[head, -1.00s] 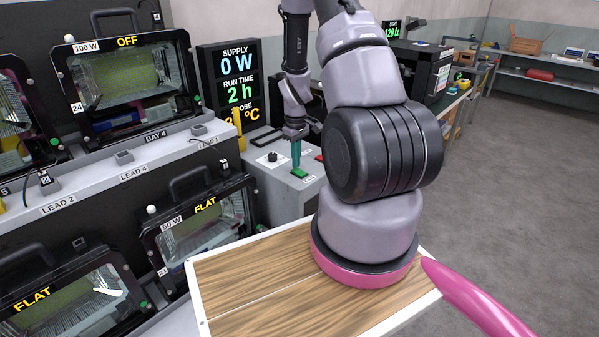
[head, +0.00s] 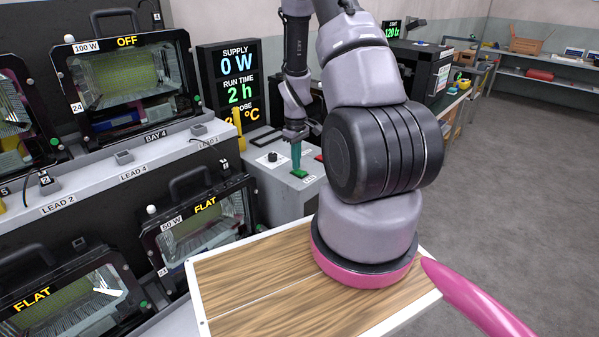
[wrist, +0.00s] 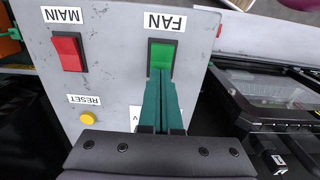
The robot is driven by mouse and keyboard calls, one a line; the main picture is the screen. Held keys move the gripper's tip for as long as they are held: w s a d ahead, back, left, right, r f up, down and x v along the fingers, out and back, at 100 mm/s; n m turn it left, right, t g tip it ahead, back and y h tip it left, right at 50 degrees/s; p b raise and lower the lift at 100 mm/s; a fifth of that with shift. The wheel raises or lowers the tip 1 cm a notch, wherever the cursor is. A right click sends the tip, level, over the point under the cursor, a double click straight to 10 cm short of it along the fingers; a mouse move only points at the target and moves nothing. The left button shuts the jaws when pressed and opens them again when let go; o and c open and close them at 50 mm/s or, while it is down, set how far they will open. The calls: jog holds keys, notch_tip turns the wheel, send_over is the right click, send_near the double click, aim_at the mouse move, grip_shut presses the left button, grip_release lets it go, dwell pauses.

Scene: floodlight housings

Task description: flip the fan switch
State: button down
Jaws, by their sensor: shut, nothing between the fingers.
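The fan switch is a green rocker (wrist: 162,56) under a FAN label on a grey control box (wrist: 117,47) in the wrist view. It also shows as a small green patch (head: 299,173) in the head view. My gripper (wrist: 160,75) is shut and empty, its teal fingers side by side. The fingertips are at the rocker's near edge and overlap it in the wrist view; I cannot tell whether they touch it. In the head view my gripper (head: 297,165) points down at the green rocker. The fingers hide part of a label below the switch.
A red MAIN rocker (wrist: 69,52) and a yellow RESET button (wrist: 88,117) sit on the same panel, left of the fan switch in the wrist view. A black knob (head: 272,157) stands nearby. Floodlights (head: 130,85) and a supply display (head: 232,75) are to the left.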

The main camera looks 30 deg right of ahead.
notch_tip(320, 180, up, 6)
jog(key=shift+r, duration=0.2)
dwell(0.5)
dwell(0.3)
jog(key=s+a+r+m+t, duration=0.2)
jog(key=a+r, duration=0.1)
jog(key=r, duration=0.7)
jog(key=s+a+r+m+t, duration=0.1)
jog(key=s+a+r+m, duration=0.15)
jog(key=r, duration=0.85)
jog(key=s+a+r+m+t+y, duration=0.1)
jog(key=s+a+r+m+t, duration=0.1)
jog(key=s+a+r, duration=0.2)
jog(key=s+a+r+m+t+y, duration=0.1)
jog(key=s+a+r+t, duration=0.1)
jog(key=s+r, duration=0.8)
jog(key=shift+s+a+r+m, duration=0.35)
jog(key=shift+s+a, duration=0.2)
jog(key=shift+a, duration=0.35)
